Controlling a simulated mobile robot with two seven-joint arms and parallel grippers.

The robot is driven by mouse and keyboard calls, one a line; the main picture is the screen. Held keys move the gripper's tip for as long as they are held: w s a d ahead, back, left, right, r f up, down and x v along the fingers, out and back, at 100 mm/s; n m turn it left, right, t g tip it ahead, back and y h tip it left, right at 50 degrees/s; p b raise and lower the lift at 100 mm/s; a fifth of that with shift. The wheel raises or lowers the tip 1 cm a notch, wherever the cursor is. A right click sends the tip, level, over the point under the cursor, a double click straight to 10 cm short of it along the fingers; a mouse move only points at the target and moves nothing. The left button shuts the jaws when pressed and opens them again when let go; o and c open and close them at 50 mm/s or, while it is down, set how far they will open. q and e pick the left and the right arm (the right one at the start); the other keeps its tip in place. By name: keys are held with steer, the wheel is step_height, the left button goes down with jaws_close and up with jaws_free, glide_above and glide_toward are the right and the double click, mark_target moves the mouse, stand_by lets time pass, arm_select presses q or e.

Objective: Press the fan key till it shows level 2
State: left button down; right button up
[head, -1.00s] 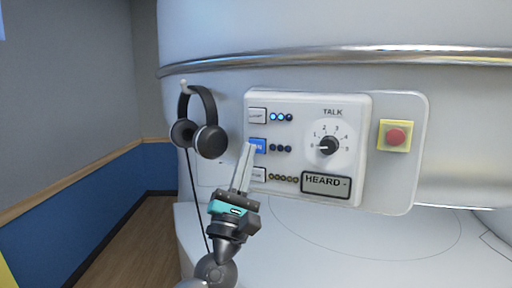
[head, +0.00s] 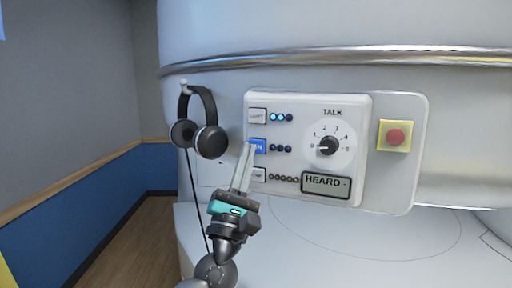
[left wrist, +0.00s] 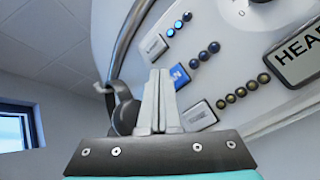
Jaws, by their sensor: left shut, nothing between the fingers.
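The blue fan key (head: 258,146) is the middle of three keys on the white control panel (head: 350,190); it also shows in the left wrist view (left wrist: 180,77). The fan lamps (head: 280,148) beside it are all dark. My left gripper (head: 248,146) is shut and empty, with its tips at the fan key's left edge. In the left wrist view the fingers (left wrist: 158,75) cover part of the key's left side. I cannot tell whether they touch it. My right gripper is in neither view.
The upper key (head: 257,116) has two blue lamps lit. A lower key (head: 259,174), a talk dial (head: 328,146) and a "HEARD" display (head: 325,184) share the panel. A red button (head: 395,136) is at right. Headphones (head: 208,140) hang left, their cord near my arm.

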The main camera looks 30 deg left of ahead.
arm_select(q)
steer(key=shift+w, duration=0.1)
stand_by(0.5)
steer(key=shift+w, duration=0.35)
steer(key=shift+w+a+b, duration=0.1)
steer(key=shift+w+b, duration=0.2)
steer(key=shift+w, duration=0.15)
stand_by(0.7)
stand_by(0.3)
steer(key=shift+s+p, duration=0.3)
steer(key=shift+s, duration=0.6)
steer(key=s, duration=0.3)
steer(key=s+p, duration=0.1)
steer(key=s, duration=0.1)
steer(key=shift+d, duration=0.35)
